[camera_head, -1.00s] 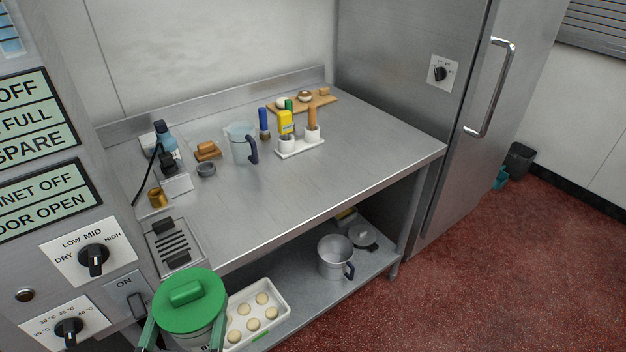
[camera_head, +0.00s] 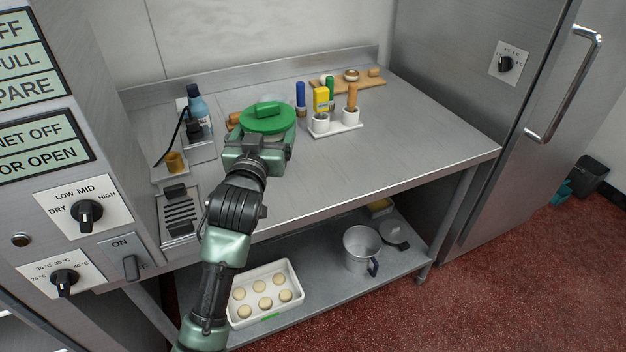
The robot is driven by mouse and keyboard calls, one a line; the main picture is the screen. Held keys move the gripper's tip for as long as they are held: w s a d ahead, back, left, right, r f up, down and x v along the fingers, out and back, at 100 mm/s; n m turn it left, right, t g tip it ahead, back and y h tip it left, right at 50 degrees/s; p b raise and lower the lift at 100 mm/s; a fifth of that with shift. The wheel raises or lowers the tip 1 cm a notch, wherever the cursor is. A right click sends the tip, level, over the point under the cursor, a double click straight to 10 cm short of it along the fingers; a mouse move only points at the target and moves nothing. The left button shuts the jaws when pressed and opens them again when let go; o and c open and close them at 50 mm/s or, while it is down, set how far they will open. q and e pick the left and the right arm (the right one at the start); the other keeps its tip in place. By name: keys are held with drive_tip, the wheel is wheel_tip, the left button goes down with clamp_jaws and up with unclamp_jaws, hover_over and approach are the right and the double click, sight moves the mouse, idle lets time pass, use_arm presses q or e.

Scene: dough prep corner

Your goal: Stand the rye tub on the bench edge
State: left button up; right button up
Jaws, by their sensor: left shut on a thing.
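The rye tub shows mainly as its round green lid with a raised handle (camera_head: 267,118); most of its body is hidden behind my left gripper. My left gripper (camera_head: 261,146) is shut on the tub, with its arm reaching in from the bottom left. The tub is over the left-middle part of the steel bench (camera_head: 390,150), in from the front edge. I cannot tell whether its base touches the bench top. My right gripper is not in view.
A white caddy (camera_head: 336,130) with bottles and a brush stands right of the tub. A blue-capped bottle (camera_head: 198,108) is to the left. A dough tray (camera_head: 290,270) and a metal jug (camera_head: 358,250) are on the lower shelf. The bench's right side is clear.

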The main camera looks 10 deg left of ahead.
use_arm(q)
drive_tip(key=w+r, duration=0.1)
drive_tip(key=r, duration=0.1)
drive_tip(key=w+r, duration=0.1)
drive_tip(key=r, duration=0.1)
drive_tip(key=w+r, duration=0.1)
drive_tip(key=w, duration=0.1)
drive_tip(key=shift+w+a+r+b, duration=0.1)
drive_tip(key=shift+a+r+b, duration=0.1)
drive_tip(key=shift+r+b, duration=0.15)
drive_tip(key=shift+w+f, duration=0.1)
drive_tip(key=shift+f, duration=9.6)
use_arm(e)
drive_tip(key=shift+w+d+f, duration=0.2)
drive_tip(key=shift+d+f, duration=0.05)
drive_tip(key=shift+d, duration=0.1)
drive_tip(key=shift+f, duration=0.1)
